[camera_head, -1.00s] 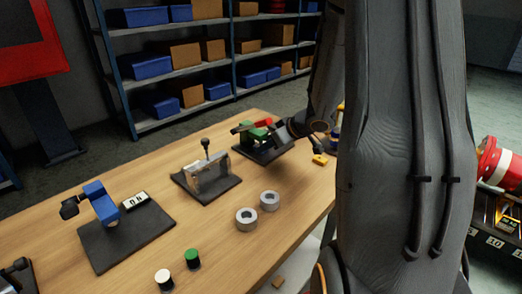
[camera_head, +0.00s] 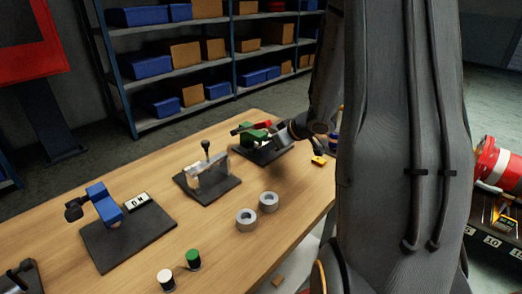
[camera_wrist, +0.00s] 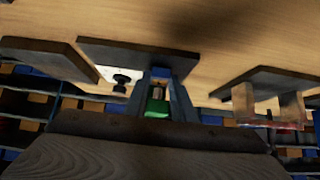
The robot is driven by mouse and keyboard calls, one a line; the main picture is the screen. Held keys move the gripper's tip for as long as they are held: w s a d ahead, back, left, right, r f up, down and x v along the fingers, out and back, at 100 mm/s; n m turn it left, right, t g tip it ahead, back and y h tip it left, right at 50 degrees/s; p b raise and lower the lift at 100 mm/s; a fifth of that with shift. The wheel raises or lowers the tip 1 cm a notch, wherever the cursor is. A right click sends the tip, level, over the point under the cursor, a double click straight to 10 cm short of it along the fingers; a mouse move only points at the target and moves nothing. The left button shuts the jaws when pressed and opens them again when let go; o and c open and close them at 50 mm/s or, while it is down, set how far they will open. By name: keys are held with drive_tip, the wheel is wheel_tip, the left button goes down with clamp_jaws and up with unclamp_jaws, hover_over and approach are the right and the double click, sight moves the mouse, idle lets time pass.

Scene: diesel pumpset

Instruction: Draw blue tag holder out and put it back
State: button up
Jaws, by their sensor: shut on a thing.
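My gripper (camera_wrist: 158,98) points at a dark plate at the table's far end. In the wrist view, which is upside down, a green block (camera_wrist: 157,108) sits between the dark fingers, and they look shut on it. Just beyond it is a blue part (camera_wrist: 164,72); I cannot tell whether it is the tag holder. In the head view the green block (camera_head: 253,136) is beside my gripper (camera_head: 281,134), with a red piece above it. My wrist hides part of that fixture. A blue fixture (camera_head: 103,205) stands apart on the left plate.
A metal block with a black-knobbed lever (camera_head: 207,172) stands mid-table. Two grey rings (camera_head: 246,219), a green-topped cylinder (camera_head: 193,259) and a white-topped one (camera_head: 166,280) are in front. A small yellow item (camera_head: 319,161) lies near the right edge. Shelves (camera_head: 180,65) stand behind.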

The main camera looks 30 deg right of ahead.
drive_tip(key=shift+s+d+p, duration=0.35)
drive_tip(key=shift+s+p, duration=0.1)
drive_tip(key=shift+s, duration=0.5)
drive_tip(key=shift+s+d+p, duration=0.35)
drive_tip(key=shift+s+p, duration=0.1)
drive_tip(key=shift+s, duration=0.55)
drive_tip(key=shift+s+d+p, duration=0.35)
drive_tip(key=shift+s+p, duration=0.1)
drive_tip(key=shift+s, duration=0.5)
drive_tip(key=shift+r, duration=0.1)
drive_tip(key=shift+r+p, duration=2.45)
drive_tip(key=shift+p, duration=0.6)
